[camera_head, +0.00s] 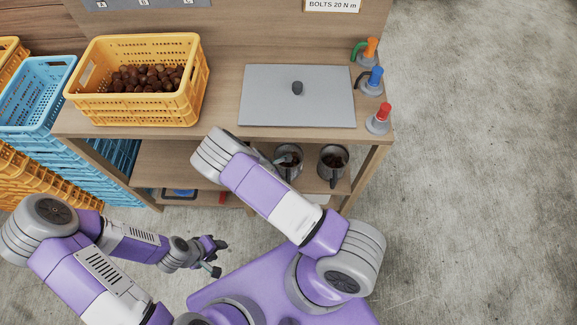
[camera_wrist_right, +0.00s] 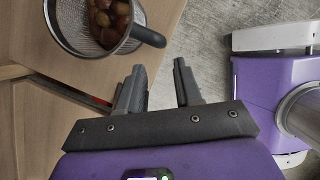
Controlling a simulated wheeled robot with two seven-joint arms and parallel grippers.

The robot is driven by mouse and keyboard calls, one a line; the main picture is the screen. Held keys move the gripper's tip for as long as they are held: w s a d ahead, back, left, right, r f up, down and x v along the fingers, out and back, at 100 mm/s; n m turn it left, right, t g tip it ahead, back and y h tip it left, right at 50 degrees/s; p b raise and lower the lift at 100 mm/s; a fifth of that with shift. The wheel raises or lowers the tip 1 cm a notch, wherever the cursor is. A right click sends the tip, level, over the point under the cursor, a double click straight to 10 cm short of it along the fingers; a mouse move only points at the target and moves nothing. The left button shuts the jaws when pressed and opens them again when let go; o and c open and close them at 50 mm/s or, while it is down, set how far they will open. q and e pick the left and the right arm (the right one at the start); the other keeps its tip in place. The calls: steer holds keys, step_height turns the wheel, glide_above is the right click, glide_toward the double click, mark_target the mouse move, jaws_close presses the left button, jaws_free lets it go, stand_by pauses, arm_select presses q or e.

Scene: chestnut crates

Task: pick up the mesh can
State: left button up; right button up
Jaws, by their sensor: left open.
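A mesh can (camera_wrist_right: 78,38) with a dark handle and brown chestnuts inside shows at the upper left of the right wrist view. My right gripper (camera_wrist_right: 159,82) is open and empty there, its fingers apart below and right of the can, not touching it. In the head view, two similar cans, a left can (camera_head: 288,174) and a right can (camera_head: 331,175), stand on the shelf under the tabletop; I cannot tell which is in the wrist view. My left gripper (camera_head: 219,257) is open and empty at the lower left.
A yellow crate (camera_head: 137,112) of chestnuts and a grey board (camera_head: 297,105) with a dark knob lie on the wooden table (camera_head: 225,75). Several coloured-handled tools stand at its right edge, including a red one (camera_head: 380,118). Blue crates (camera_head: 32,108) are stacked left. Floor is clear at right.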

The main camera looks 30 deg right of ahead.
steer(key=b+x, duration=0.3)
steer(key=x, duration=0.9)
steer(key=shift+b, duration=0.4)
steer(key=shift+r, duration=0.1)
jaws_close()
